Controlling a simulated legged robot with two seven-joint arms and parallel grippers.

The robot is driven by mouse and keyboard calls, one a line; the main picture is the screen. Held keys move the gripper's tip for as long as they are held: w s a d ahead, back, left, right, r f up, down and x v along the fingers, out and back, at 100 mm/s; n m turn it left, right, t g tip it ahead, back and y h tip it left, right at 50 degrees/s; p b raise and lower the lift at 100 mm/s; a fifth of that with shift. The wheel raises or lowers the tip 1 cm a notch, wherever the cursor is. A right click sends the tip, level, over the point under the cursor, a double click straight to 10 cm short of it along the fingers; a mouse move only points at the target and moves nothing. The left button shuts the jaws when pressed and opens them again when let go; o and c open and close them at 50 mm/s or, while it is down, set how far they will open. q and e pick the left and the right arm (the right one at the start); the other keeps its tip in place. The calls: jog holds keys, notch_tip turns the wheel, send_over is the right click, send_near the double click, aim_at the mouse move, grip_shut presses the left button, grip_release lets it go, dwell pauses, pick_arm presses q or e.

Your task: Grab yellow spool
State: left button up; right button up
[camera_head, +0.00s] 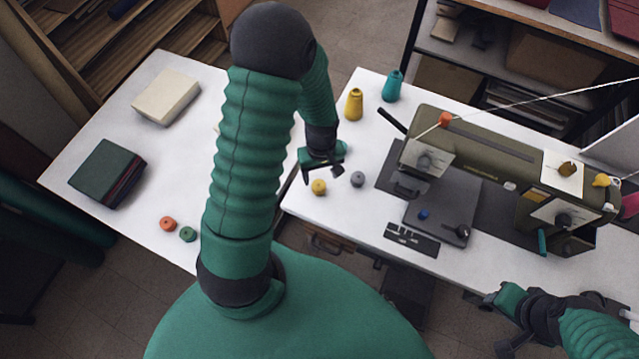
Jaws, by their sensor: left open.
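A small yellow spool (319,187) lies on the white table near its left front edge. My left gripper (322,172) is open and empty, just behind and above this spool in the picture. Its fingers point down toward the table, and I cannot tell the exact height gap. A taller yellow cone-shaped spool (355,105) stands farther back on the same table. My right gripper (503,322) is at the lower right, in front of the table edge and away from both yellow spools. Its jaw opening is unclear.
A grey spool (358,179) sits close right of the small yellow one. A teal cone (393,86) stands at the back. A green sewing machine (490,150) fills the table's right. The left table (120,215) holds folded cloth (107,172) and orange and green spools.

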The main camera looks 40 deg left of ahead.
aim_at(319, 185)
pick_arm(q)
jog(key=shift+d+f, duration=0.15)
jog(key=shift+f, duration=0.35)
jog(key=f, duration=0.1)
jog(key=s+f, duration=0.1)
jog(key=f, duration=0.1)
jog(key=shift+f, duration=0.3)
jog(key=shift+w+f, duration=0.1)
jog(key=shift+f, duration=0.15)
jog(key=shift+w+a+f, duration=0.2)
jog(key=shift+w+a, duration=0.05)
jog(key=shift+a, duration=0.15)
jog(key=shift+c, duration=1.2)
jog(key=shift+s, duration=0.1)
jog(key=shift+c, duration=1.3)
jog(key=shift+s+d+r, duration=0.1)
jog(key=shift+d+r, duration=0.1)
jog(key=shift+d, duration=0.05)
jog(key=c, duration=0.5)
jog(key=shift+d, duration=0.1)
grip_shut()
pick_arm(e)
jog(key=shift+s+d+r, duration=0.2)
jog(key=shift+s+d, duration=0.2)
jog(key=shift+d, duration=0.05)
